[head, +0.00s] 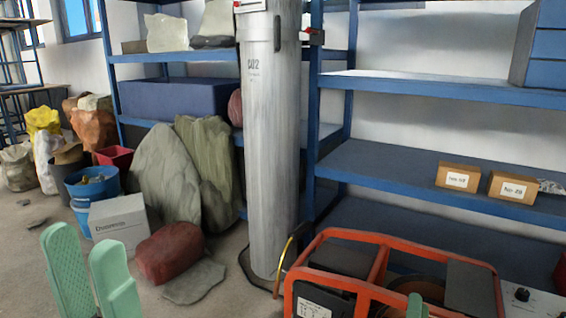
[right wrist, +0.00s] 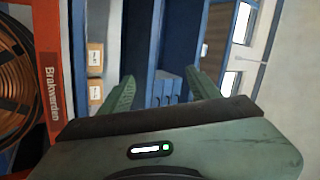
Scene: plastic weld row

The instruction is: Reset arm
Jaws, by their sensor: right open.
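My left gripper (head: 82,237) is at the lower left of the head view. Its two pale green fingers stand upright and apart, with floor showing between them and nothing held. Of my right gripper, only a green fingertip (head: 417,304) shows at the bottom of the head view, in front of the orange-framed machine (head: 330,247). In the right wrist view my right gripper (right wrist: 161,77) has its fingers spread wide with nothing between them. The wrist picture is turned on its side. The rest of both arms is hidden.
A grey cylinder (head: 268,150) stands before blue shelves (head: 430,88). Two cardboard boxes (head: 457,177) (head: 512,187) sit on a shelf. Rocks (head: 165,175), a blue bucket (head: 92,184), a white box (head: 118,222) and a red lump (head: 170,253) crowd the left. Some floor (head: 225,300) is clear.

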